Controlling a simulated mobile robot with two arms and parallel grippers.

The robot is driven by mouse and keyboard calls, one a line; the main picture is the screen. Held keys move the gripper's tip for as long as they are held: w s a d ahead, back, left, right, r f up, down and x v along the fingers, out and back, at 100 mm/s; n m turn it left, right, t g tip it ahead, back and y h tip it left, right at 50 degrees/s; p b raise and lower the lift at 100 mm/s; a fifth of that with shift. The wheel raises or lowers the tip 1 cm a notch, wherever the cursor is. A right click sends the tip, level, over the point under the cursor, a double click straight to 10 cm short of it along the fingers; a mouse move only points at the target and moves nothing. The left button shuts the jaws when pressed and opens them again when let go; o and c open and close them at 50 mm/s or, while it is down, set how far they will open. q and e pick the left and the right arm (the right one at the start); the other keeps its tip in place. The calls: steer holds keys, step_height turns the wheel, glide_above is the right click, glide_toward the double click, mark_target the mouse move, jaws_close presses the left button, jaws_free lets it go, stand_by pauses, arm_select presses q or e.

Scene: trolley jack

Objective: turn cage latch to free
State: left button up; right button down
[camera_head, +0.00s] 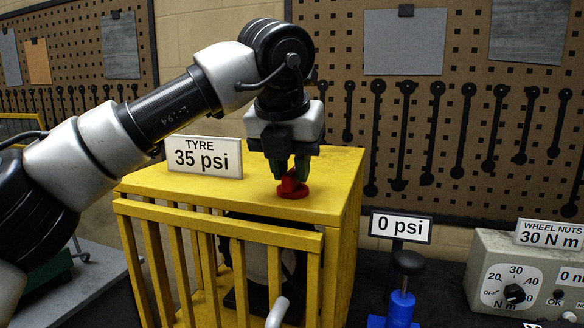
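The yellow cage (330,214) stands in the middle, with vertical bars on its front. The red cage latch (292,190) sits on its top near the front right, a round base with a raised handle. My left gripper (291,170) points straight down over the latch. Its dark green fingers reach down to the raised handle, one on each side, and partly hide it. I cannot tell whether they press on the handle. A dark and white object (257,262) shows between the cage bars. My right gripper is not in view.
A "TYRE 35 psi" sign (202,157) stands on the cage top, left of my gripper. At right are a "0 psi" sign (400,226), a blue pump-like device (402,305) and a grey dial box (490,278). A pegboard with wrenches (440,130) stands behind.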

arm_select(q)
steer(key=shift+o, duration=1.4)
steer(key=shift+f, duration=0.1)
steer(key=v, duration=1)
steer(key=shift+r, duration=0.4)
